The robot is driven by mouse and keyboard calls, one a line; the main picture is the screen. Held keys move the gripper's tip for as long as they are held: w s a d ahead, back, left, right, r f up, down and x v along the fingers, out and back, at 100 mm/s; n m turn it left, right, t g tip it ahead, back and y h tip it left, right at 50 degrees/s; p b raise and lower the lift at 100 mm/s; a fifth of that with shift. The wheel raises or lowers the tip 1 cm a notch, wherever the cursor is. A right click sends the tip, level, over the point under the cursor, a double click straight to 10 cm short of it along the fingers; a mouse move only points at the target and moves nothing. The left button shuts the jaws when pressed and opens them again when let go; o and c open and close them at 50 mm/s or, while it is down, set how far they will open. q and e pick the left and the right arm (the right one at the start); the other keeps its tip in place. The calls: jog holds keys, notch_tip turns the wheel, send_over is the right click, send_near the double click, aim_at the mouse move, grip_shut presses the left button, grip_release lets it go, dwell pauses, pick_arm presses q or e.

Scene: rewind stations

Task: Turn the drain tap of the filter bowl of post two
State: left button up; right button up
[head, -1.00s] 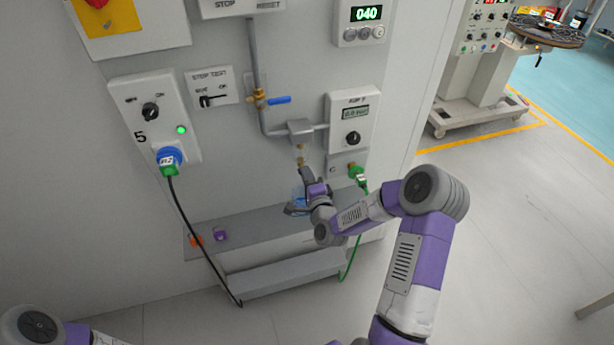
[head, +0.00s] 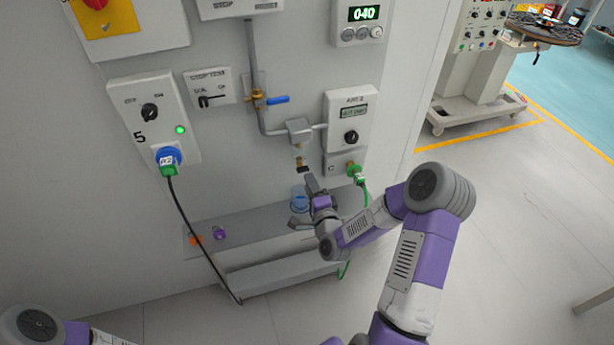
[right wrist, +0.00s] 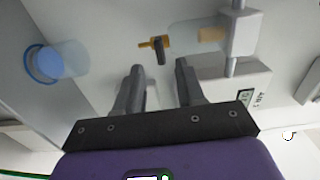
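The filter (head: 300,128) hangs on the grey pipe of the wall panel, with its clear bowl (head: 298,152) below it. The bowl also shows in the right wrist view (right wrist: 188,38). The drain tap at its lower end is brass with a dark lever (right wrist: 160,52); in the head view it is a small dark piece (head: 303,169). My right gripper (head: 302,203) is open and empty just below the tap. In the right wrist view its fingers (right wrist: 158,80) stand apart, with the tap beyond their tips, not touched. My left gripper is out of view.
A clear blue-rimmed cup (right wrist: 42,64) stands on the grey shelf (head: 262,232) below the filter. A blue-handled valve (head: 277,100) is on the pipe above. A regulator box (head: 350,118) is at right, with a green hose connector (head: 354,170) below. A black cable (head: 192,225) hangs at left.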

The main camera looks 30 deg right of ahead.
jog(key=v, duration=0.2)
jog(key=shift+s+a, duration=0.1)
jog(key=shift+s, duration=0.3)
jog(key=s+a+f+n+g+y+p, duration=0.25)
jog(key=a+f+n+g+y, duration=0.45)
jog(key=a+f, duration=0.55)
jog(key=s+a+f+n+g+p, duration=0.1)
jog(key=s+a+f+n+g, duration=0.3)
jog(key=s, duration=0.5)
jog(key=s+a+f+n+g+y+p, duration=0.1)
jog(key=s+a+f+n+g, duration=0.3)
jog(key=s, duration=0.5)
jog(key=a+n+g, duration=0.2)
jog(key=n, duration=0.1)
jog(key=shift+s+a+f+y, duration=0.15)
jog(key=shift+s+a+y, duration=0.1)
jog(key=shift+s+y, duration=0.05)
